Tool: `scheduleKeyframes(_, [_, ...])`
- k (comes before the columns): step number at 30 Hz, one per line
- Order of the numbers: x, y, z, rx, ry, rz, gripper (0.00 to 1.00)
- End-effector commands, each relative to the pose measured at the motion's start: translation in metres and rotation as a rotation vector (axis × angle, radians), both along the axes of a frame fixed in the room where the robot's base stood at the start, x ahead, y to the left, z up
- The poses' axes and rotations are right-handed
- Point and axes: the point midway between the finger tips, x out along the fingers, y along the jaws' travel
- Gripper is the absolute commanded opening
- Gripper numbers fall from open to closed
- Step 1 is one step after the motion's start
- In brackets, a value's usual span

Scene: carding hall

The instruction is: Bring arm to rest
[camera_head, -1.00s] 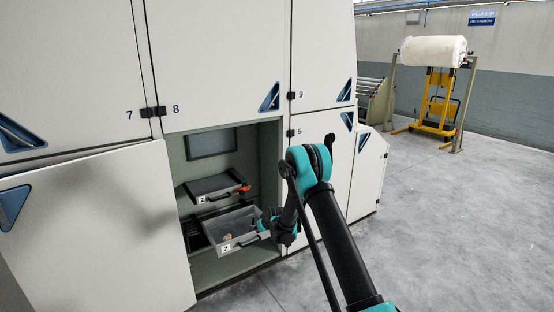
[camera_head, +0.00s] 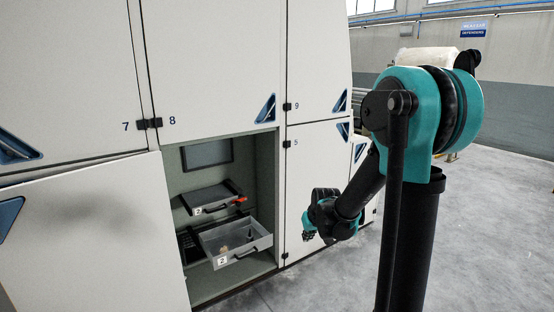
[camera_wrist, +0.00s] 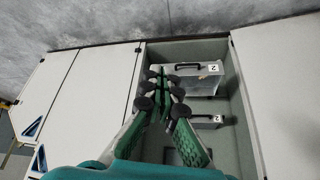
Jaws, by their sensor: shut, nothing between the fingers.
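My gripper (camera_head: 308,234) hangs in front of the panel right of the open bay, clear of the drawers. In the wrist view its green fingers (camera_wrist: 167,84) converge at the dark tips, shut and empty. My arm is folded, with its elbow high at the right of the head view. Its links hide part of the background.
The white machine's open bay (camera_head: 261,185) holds a pulled-out lower grey drawer (camera_head: 248,254) with a small pale item inside, and an upper drawer (camera_head: 209,207) with a red part. A large pale panel (camera_head: 90,240) stands left. Grey floor (camera_head: 490,240) at right looks clear.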

Motion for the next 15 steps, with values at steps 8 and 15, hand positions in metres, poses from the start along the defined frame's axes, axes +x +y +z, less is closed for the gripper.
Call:
scheduleKeyframes(8, [-0.107, -0.043, 0.009, -0.016, 0.055, -0.096, 0.00])
scheduleKeyframes(15, [-0.193, -0.069, -0.003, -0.029, 0.102, -0.178, 0.00])
